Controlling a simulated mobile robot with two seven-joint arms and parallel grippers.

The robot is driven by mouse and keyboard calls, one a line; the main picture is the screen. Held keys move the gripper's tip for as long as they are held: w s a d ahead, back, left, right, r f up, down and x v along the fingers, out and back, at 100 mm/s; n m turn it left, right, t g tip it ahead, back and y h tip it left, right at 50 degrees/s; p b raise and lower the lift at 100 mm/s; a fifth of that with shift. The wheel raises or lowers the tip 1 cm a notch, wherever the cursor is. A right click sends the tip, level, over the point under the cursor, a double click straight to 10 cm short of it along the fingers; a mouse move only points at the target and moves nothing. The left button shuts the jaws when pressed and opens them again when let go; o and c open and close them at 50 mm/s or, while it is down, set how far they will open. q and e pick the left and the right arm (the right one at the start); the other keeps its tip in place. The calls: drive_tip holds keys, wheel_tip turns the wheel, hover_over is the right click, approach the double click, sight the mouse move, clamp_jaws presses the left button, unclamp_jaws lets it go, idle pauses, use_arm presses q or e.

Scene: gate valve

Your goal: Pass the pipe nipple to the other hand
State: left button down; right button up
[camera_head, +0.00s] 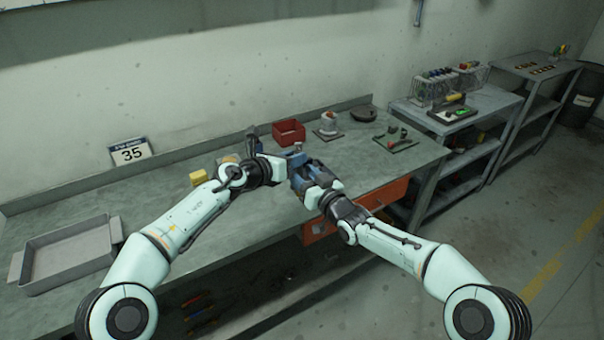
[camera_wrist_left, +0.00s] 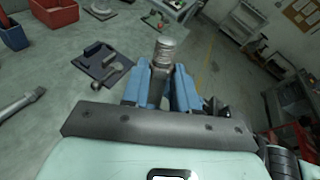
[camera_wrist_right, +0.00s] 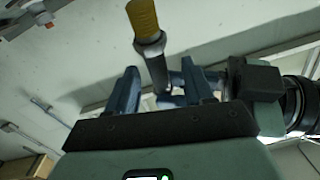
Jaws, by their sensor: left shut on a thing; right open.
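The pipe nipple is a grey metal tube with a threaded end, which sticks up from my left gripper (camera_wrist_left: 163,78) in the left wrist view (camera_wrist_left: 165,50). The blue fingers of my left gripper are shut on it. In the right wrist view the nipple (camera_wrist_right: 153,66) shows a yellow ridged end at the top, and its grey part runs down between the fingers. My right gripper (camera_wrist_right: 162,76) is open around or just behind it; I cannot tell the exact depth. In the head view both grippers meet above the bench, hiding most of the nipple.
On the bench (camera_head: 165,195) are a grey tray (camera_head: 68,253), a yellow block (camera_head: 198,177), a red bin (camera_head: 289,132), a pale fitting (camera_head: 328,122), a dark round part (camera_head: 363,114) and a dark mat (camera_head: 390,149) with small parts. Shelving stands at right.

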drive_tip(key=shift+w+a, duration=0.25)
drive_tip(key=shift+w, duration=0.15)
clamp_jaws()
use_arm(q)
drive_tip(key=c, duration=0.8)
unclamp_jaws()
